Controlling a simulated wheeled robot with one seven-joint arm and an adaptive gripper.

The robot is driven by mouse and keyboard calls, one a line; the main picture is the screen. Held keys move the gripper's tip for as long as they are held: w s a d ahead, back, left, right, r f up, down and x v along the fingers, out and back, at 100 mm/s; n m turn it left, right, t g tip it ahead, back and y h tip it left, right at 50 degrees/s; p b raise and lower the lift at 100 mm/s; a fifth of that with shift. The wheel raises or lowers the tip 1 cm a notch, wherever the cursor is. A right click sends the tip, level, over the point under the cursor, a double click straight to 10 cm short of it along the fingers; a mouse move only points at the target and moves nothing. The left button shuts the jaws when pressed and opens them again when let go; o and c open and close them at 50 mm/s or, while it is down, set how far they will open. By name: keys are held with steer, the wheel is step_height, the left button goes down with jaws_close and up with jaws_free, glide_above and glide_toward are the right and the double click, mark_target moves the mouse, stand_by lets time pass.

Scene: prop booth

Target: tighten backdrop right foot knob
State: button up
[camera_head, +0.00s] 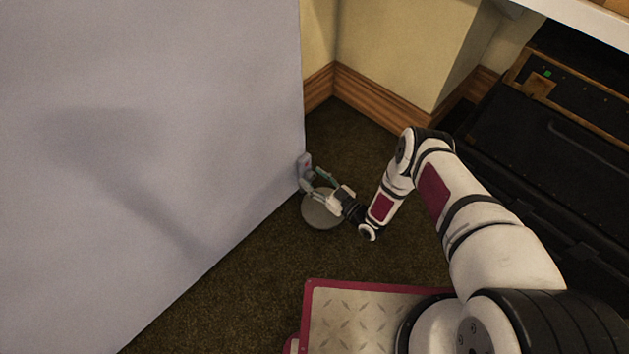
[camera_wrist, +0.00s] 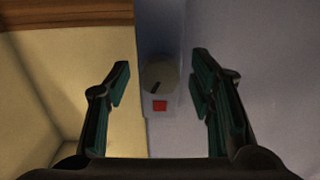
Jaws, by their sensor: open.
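The backdrop (camera_head: 150,150) is a large pale grey-lilac panel filling the left of the head view. Its right foot is a round grey base (camera_head: 322,213) on the carpet at the panel's right edge. A small grey block (camera_head: 304,166) sits at that edge above the base. In the wrist view, the knob (camera_wrist: 158,76) is a round grey disc with a dark slot mark, with a red square (camera_wrist: 160,106) below it. My gripper (camera_head: 310,177) is open, its fingers (camera_wrist: 162,88) to either side of the knob in the picture. I cannot tell the remaining distance.
A yellow wall with a wooden baseboard (camera_head: 375,95) stands behind the foot. Black cases (camera_head: 560,150) fill the right side. Brown carpet (camera_head: 250,265) lies open in front of the backdrop.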

steer(key=shift+a, duration=0.15)
steer(key=c, duration=1.2)
steer(key=shift+o, duration=0.2)
